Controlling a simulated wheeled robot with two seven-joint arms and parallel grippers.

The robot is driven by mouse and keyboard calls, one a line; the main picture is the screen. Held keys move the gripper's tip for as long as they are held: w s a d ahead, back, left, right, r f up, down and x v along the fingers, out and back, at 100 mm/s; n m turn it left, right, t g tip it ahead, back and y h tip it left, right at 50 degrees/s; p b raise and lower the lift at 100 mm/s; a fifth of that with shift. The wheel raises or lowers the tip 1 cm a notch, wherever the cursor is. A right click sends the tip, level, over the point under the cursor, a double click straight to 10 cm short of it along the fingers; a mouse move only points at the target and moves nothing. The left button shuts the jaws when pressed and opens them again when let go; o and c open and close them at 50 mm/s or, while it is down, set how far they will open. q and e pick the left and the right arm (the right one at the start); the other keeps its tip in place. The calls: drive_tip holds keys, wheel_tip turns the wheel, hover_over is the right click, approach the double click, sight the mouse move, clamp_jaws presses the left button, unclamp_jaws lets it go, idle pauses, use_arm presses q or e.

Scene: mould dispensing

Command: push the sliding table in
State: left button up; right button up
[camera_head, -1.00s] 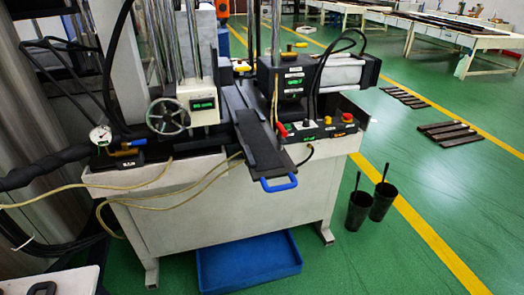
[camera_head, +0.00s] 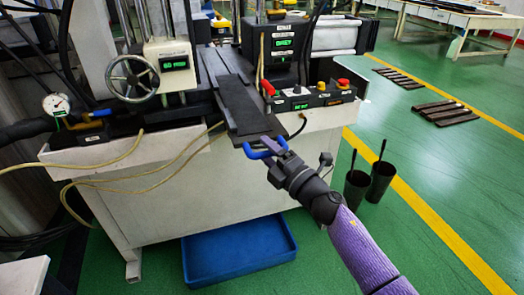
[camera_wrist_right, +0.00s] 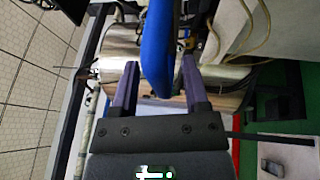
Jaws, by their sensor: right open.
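The sliding table (camera_head: 242,108) is a dark flat plate that sticks out from the front of the machine. A blue handle (camera_head: 259,154) is fixed at its front end. My right gripper (camera_head: 272,147) is at that handle, its fingers partly hidden there. In the right wrist view, the two purple fingers (camera_wrist_right: 158,85) stand apart, and the blue handle (camera_wrist_right: 156,50) reaches down into the gap between them. The gripper is open, not closed on the handle. My left gripper does not show.
The machine's handwheel (camera_head: 133,78) is left of the plate. A control panel with buttons (camera_head: 312,93) is on the right. A blue tray (camera_head: 238,252) lies on the floor below. Two black buckets (camera_head: 367,184) stand right of the machine. A yellow-green cable (camera_head: 150,176) hangs across the front.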

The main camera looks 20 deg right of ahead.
drive_tip(key=shift+x, duration=0.8)
drive_tip(key=shift+f, duration=0.1)
clamp_jaws()
idle(0.8)
